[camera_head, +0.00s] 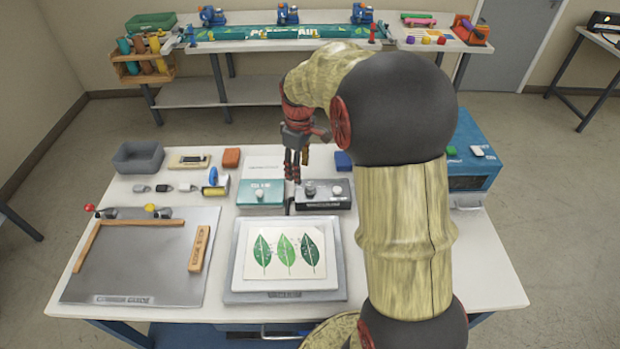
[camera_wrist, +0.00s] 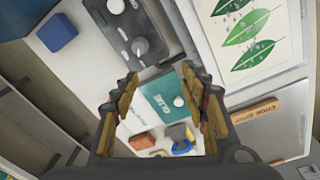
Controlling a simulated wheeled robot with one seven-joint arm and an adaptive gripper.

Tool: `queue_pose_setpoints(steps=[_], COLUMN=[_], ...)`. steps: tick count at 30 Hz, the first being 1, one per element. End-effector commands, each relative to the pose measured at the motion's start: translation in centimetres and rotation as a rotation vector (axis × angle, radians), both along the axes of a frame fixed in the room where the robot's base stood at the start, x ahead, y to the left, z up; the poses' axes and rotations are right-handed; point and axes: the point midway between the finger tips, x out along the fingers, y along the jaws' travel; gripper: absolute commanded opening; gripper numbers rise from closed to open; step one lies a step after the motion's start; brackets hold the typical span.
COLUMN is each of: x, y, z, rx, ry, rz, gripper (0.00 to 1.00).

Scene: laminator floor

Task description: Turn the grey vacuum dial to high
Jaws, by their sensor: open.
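A dark control box (camera_head: 322,203) stands behind the vacuum plate. It carries a larger grey dial (camera_head: 310,188) at its left and a smaller light knob (camera_head: 337,191) at its right. In the wrist view the grey dial (camera_wrist: 140,47) has a pale raised grip, and the smaller knob (camera_wrist: 115,6) is cut by the top edge. The dial's setting marks are too small to read. My gripper (camera_head: 292,176) is open, pointing down between the teal glue box and the control box. In the wrist view its fingertips (camera_wrist: 158,78) are apart and empty, with the dial just beyond them.
The teal glue box (camera_head: 261,192) with a light knob sits left of the control box. A blue block (camera_head: 343,160) lies behind it. The vacuum plate (camera_head: 240,258) holds a leaf print in front.

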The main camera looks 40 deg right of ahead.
Motion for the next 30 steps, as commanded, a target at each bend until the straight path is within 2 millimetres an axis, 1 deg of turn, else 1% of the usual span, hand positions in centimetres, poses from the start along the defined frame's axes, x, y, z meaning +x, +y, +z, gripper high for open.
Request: queue_pose_setpoints(steps=[1, 3, 6, 9, 14, 21, 24, 30], x=[0.4, 0.9, 1.2, 1.3, 1.3, 1.3, 1.3, 1.3], y=[-1.4, -2.8, -4.1, -4.9, -5.1, -5.0, -5.0, -5.1], z=[-1.0, -2.2, -3.6, -4.5, -6.2, -9.9, -11.1, -12.4], rx=[0.007, 0.014, 0.022, 0.025, 0.029, 0.028, 0.028, 0.027], ry=[0.022, 0.041, 0.06, 0.069, 0.076, 0.074, 0.074, 0.073], rz=[0.013, 0.039, 0.064, 0.078, 0.085, 0.084, 0.084, 0.084], gripper=[0.45, 0.45, 0.45, 0.45, 0.45, 0.45, 0.45, 0.45])
